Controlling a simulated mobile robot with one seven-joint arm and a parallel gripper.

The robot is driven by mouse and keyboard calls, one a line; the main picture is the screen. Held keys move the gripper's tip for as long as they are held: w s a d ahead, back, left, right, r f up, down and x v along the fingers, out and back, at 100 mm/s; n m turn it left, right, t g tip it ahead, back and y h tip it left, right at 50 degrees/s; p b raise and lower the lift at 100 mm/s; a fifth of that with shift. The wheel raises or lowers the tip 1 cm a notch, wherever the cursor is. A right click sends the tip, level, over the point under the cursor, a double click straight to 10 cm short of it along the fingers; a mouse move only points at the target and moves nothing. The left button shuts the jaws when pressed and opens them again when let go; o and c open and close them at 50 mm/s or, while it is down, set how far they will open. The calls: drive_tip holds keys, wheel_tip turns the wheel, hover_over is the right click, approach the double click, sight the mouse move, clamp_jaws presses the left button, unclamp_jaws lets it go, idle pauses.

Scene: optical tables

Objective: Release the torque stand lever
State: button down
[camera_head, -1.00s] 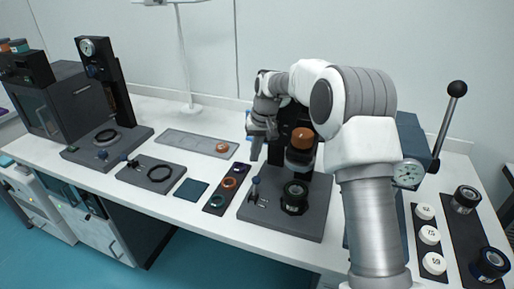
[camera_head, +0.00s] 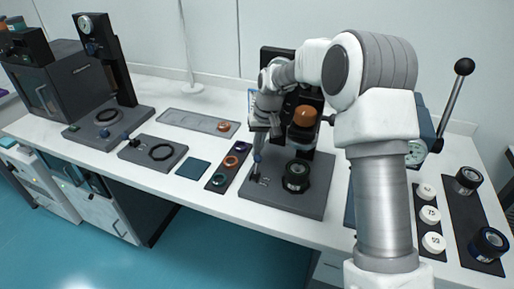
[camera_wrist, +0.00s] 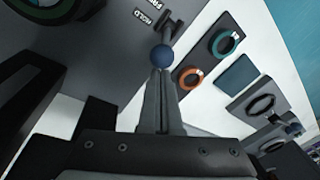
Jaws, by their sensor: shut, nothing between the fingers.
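The torque stand's dark grey base (camera_head: 315,205) lies on the white table. It carries a black round fixture (camera_head: 297,175) and a dark column with an orange-brown cap (camera_head: 305,116). At the base's left side is a small lever with a blue ball knob (camera_head: 257,158). In the wrist view the blue knob (camera_wrist: 163,56) sits just beyond my fingertips, beside a printed label ending in HOLD (camera_wrist: 143,16). My gripper (camera_head: 259,150) points down with shut, empty fingers, right above the knob; in the wrist view the shut fingertips (camera_wrist: 160,72) appear against or very near it. Contact cannot be told.
To the left are a dark strip with coloured rings (camera_head: 228,166), a blue-green square pad (camera_head: 193,168) and another dark plate with a black ring (camera_head: 153,152). To the right, white numbered discs (camera_head: 430,215) and a tall black-knobbed handle (camera_head: 463,67) stand near my arm.

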drive_tip(key=shift+s+a+r+t+h+b, duration=0.1)
drive_tip(key=shift+s+r+t+h+b, duration=0.15)
drive_tip(key=shift+t+b, duration=0.5)
drive_tip(key=shift+s+a+r+t+h+b, duration=0.15)
drive_tip(key=shift+s+t+b, duration=0.2)
drive_tip(key=shift+b, duration=0.8)
drive_tip(key=s+t+b, duration=0.1)
drive_tip(key=b, duration=0.2)
drive_tip(key=s+t+b, duration=0.1)
drive_tip(key=b, duration=0.2)
drive_tip(key=shift+a+f+h, duration=0.15)
drive_tip(key=shift+a+h, duration=0.2)
drive_tip(key=shift+h, duration=0.05)
drive_tip(key=shift+s+a+r+n+t+b, duration=0.25)
drive_tip(key=shift+s+t+b, duration=0.25)
drive_tip(key=shift+t+b, duration=0.6)
drive_tip(key=shift+s+b, duration=0.15)
drive_tip(key=shift+b, duration=0.5)
drive_tip(key=shift+s+a+r+b, duration=0.1)
drive_tip(key=shift+s+a+b, duration=0.05)
drive_tip(key=shift+s+b, duration=0.45)
drive_tip(key=shift+r+g, duration=0.25)
drive_tip(key=shift+g, duration=0.05)
drive_tip(key=shift+r+p, duration=0.1)
drive_tip(key=shift+p, duration=0.2)
drive_tip(key=shift+r+p, duration=0.5)
drive_tip(key=shift+r, duration=0.25)
drive_tip(key=shift+w, duration=0.1)
